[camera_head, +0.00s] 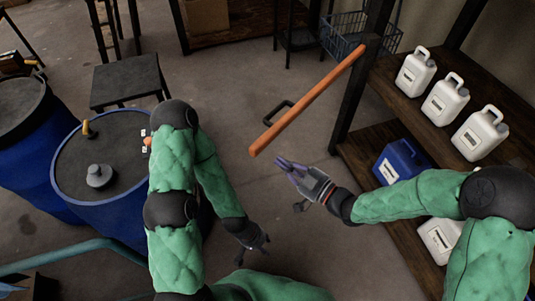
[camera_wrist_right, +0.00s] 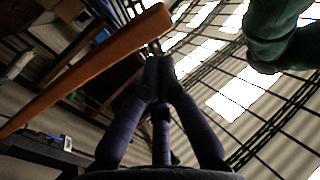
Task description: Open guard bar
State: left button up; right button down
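The guard bar (camera_head: 308,100) is a long orange beam. In the head view it slants from a dark post beside the shelf down to a free end left of the post. A black U-shaped handle (camera_head: 276,113) shows beside it. My right gripper (camera_head: 284,165) is just below and right of the bar's free end. In the right wrist view the bar (camera_wrist_right: 85,68) crosses the upper left, and the right gripper's fingertips (camera_wrist_right: 160,64) meet near its end; contact is unclear. I see nothing held between them. My left gripper (camera_head: 253,250) hangs low with its fingers apart, empty.
A shelf (camera_head: 361,143) at the right holds white jugs (camera_head: 445,99) and a blue jug (camera_head: 402,160). Blue vats (camera_head: 63,171) stand at the left, near a dark stool (camera_head: 127,80). A wire basket (camera_head: 345,33) is behind the bar. The floor around the bar is clear.

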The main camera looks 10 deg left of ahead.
aim_at(260, 148)
pick_arm(q)
jog(key=shift+f+b, duration=0.65)
jog(key=shift+f, duration=0.2)
pick_arm(e)
jog(key=shift+x, duration=3.05)
